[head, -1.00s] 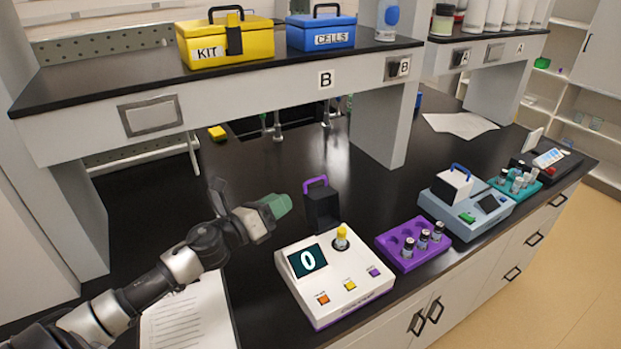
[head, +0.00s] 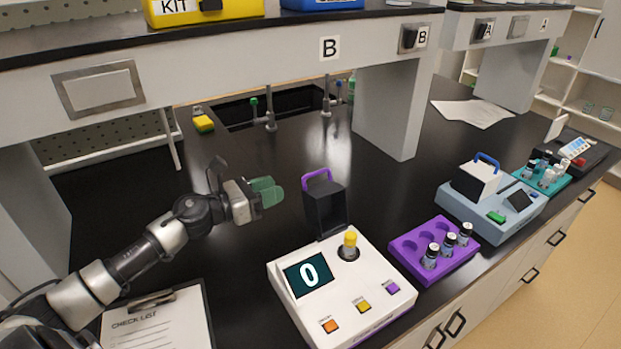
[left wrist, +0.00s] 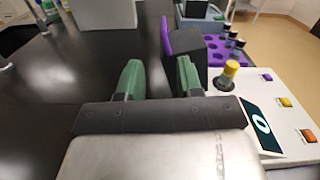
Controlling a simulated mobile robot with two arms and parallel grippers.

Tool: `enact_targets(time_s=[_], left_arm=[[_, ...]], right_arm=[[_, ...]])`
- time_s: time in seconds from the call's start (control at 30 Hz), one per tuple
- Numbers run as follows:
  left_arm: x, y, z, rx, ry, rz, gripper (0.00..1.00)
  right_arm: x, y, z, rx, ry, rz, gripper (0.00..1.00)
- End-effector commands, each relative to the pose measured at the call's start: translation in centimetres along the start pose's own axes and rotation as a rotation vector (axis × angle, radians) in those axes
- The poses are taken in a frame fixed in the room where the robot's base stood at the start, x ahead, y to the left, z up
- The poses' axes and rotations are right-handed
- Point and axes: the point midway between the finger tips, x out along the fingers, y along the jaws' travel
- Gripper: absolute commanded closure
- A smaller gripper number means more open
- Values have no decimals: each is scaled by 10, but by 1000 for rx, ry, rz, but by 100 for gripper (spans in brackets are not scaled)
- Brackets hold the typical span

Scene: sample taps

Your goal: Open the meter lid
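The white meter (head: 345,285) sits on the black bench, its screen reading 0. Its black lid (head: 326,212) with a purple handle (head: 317,175) stands raised at the meter's back edge, leaving the yellow-capped vial (head: 350,240) in the well uncovered. My left gripper (head: 268,192), with green fingertips, is left of the lid, apart from it in the head view. In the left wrist view its fingers (left wrist: 158,80) are spread with nothing between them. The lid (left wrist: 205,55) shows just beyond the right finger there; whether they touch is unclear. My right gripper is not in view.
A purple rack (head: 408,246) with several vials stands right of the meter, then a blue-grey device (head: 460,207) with a white lid. A checklist clipboard (head: 160,320) lies at the front left. A shelf (head: 240,60) overhangs the back.

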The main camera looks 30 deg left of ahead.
Motion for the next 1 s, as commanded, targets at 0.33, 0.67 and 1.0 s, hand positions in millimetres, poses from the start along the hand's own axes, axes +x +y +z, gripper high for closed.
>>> enact_targets(time_s=[0.33, 0.67, 1.0], left_arm=[[53, -1, 8, 0, -5, -1, 64], [99, 0, 4, -1, -2, 1, 64], [105, -1, 2, 0, 0, 0, 64]], right_arm=[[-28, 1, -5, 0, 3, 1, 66], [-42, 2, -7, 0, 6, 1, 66], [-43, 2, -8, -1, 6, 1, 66]])
